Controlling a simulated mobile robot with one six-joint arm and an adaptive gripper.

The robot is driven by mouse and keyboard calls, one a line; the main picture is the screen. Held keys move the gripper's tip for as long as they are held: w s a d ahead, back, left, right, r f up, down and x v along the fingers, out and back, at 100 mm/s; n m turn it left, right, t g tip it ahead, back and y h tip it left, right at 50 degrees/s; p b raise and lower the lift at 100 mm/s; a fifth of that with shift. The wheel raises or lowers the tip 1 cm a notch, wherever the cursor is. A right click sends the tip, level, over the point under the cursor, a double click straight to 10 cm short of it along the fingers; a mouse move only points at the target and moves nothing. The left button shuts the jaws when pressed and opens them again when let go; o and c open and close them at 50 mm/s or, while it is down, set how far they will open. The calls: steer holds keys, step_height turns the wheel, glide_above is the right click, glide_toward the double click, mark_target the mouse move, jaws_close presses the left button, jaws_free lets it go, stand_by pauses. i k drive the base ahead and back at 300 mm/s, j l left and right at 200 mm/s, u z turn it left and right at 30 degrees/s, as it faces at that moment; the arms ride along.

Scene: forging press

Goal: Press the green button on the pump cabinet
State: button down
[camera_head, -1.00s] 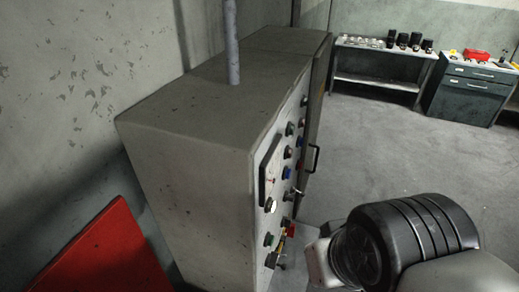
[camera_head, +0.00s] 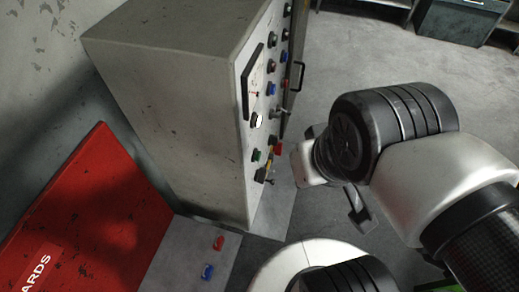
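The pump cabinet (camera_head: 180,95) is a tall grey box, its control panel facing right. A green button (camera_head: 256,156) sits low on the panel, near its front edge. A darker, greenish button (camera_head: 272,42) is higher up; its colour is hard to tell. My gripper (camera_head: 340,180) is right of the lower panel, apart from the green button in the picture. My wrist partly hides it. Dark finger parts show on two sides of the wrist, but the fingertips are not clear, so I cannot tell open from shut. No object shows in it.
A red board (camera_head: 95,205) with white lettering stands at lower left. A grey plate beside it carries a red knob (camera_head: 218,243) and a blue knob (camera_head: 208,271). A black cabinet handle (camera_head: 298,75) sticks out right of the panel. Open floor (camera_head: 350,55) lies beyond my arm.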

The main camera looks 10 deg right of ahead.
mark_target(258, 154)
steer(key=k+j+z, duration=0.2)
steer(key=k+z, duration=0.75)
steer(key=i+j, duration=0.05)
steer(key=i, duration=0.05)
